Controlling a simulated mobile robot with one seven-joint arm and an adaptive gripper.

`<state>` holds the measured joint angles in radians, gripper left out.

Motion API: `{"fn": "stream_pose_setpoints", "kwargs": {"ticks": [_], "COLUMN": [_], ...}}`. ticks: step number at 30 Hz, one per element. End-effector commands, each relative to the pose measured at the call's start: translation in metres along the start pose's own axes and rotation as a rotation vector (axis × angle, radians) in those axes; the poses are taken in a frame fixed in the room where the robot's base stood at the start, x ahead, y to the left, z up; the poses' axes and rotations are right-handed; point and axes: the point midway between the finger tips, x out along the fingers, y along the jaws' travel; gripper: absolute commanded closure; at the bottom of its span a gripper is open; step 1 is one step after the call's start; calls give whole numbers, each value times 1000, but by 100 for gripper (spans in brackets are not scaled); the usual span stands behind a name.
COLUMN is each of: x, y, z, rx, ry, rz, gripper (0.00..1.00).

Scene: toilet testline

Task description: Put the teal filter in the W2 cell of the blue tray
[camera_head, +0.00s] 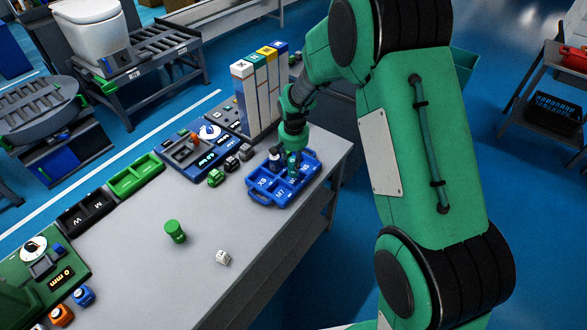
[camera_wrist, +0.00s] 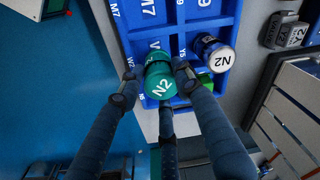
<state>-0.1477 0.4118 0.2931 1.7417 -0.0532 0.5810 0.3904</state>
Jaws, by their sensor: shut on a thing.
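I cannot tell whether the filter touches the tray floor. In the head view my gripper (camera_head: 293,150) points down at the far part of the tray (camera_head: 262,201), with the teal filter (camera_head: 294,163) under it.
A dark blue and silver cylinder (camera_wrist: 214,52) marked N2 stands in the tray, right of the filter. A green cylinder (camera_head: 175,231) and white die (camera_head: 223,257) are nearer.

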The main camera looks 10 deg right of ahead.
Motion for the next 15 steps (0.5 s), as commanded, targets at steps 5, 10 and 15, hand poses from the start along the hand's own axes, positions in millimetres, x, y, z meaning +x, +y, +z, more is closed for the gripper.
{"fn": "stream_pose_setpoints", "kwargs": {"ticks": [5, 10, 15], "x": [0, 10, 29], "y": [0, 0, 1], "z": [0, 2, 4], "rx": [0, 0, -1], "ry": [0, -1, -2], "rz": [0, 0, 1], "gripper": [98, 98, 98]}}
